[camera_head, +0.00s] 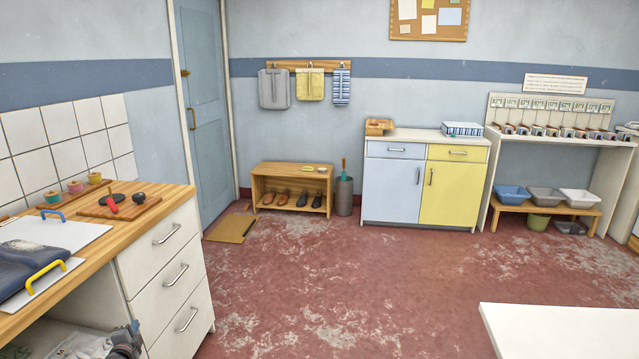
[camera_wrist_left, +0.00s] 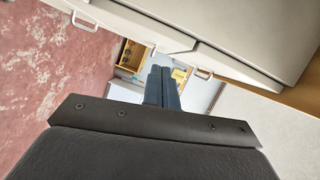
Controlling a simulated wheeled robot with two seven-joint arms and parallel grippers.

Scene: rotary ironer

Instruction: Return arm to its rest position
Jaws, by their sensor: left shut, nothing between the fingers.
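My left gripper (camera_head: 128,338) shows at the bottom left of the head view, low beside the wooden counter (camera_head: 170,192) and its white drawers. In the left wrist view its two dark blue fingers (camera_wrist_left: 162,88) lie together, with nothing between them. It is apart from the drawer fronts (camera_wrist_left: 150,28). My right gripper is not in view.
On the counter lie a white board with blue and yellow handles, a dark padded item (camera_head: 35,262) and a wooden board (camera_head: 120,207). A shoe bench (camera_head: 292,188) and cabinet (camera_head: 425,180) stand at the back. A white tabletop (camera_head: 560,330) is front right. The middle floor is clear.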

